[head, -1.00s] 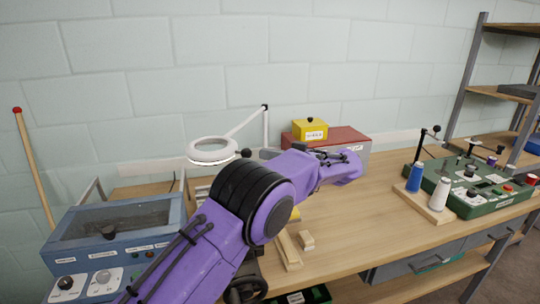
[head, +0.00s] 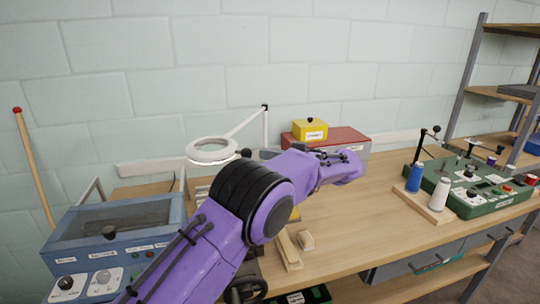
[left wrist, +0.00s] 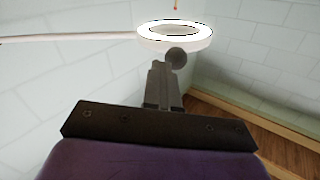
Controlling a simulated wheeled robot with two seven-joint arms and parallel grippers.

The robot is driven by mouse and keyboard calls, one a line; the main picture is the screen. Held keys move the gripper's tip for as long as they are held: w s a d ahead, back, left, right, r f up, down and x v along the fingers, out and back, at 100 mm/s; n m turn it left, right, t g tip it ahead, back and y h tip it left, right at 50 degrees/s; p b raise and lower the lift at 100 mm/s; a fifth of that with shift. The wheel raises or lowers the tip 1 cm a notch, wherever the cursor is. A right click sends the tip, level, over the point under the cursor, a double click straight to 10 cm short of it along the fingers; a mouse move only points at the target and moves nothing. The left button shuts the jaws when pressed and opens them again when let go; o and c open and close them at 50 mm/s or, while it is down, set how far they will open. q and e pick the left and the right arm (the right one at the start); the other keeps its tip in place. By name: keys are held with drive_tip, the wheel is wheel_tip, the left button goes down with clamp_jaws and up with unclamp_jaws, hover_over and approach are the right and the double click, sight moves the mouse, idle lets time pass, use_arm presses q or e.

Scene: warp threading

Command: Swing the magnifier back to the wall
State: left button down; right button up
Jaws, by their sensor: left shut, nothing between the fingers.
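The magnifier is a white ring lamp (head: 212,150) on a thin white jointed arm (head: 247,121), held above the back left of the bench. A dark round knob (head: 245,153) sits at the ring's right side. In the left wrist view the ring (left wrist: 174,36) glows white, with the knob (left wrist: 177,57) on its near rim. My left gripper (head: 257,154) is shut and empty, its tips right beside the knob; I cannot tell whether they touch. The left wrist view shows its closed dark fingers (left wrist: 160,72) just short of the knob. My right gripper is not in view.
A red box (head: 343,138) with a yellow box (head: 310,129) on top stands behind my left arm. A blue machine (head: 115,235) is at the left. Thread spools (head: 414,178) and a green device (head: 480,185) are at the right.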

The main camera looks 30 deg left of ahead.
use_arm(q)
drive_tip(key=c, duration=1.8)
unclamp_jaws()
drive_tip(key=o, duration=1)
drive_tip(key=shift+b+v, duration=0.55)
drive_tip(key=shift+v, duration=4.7)
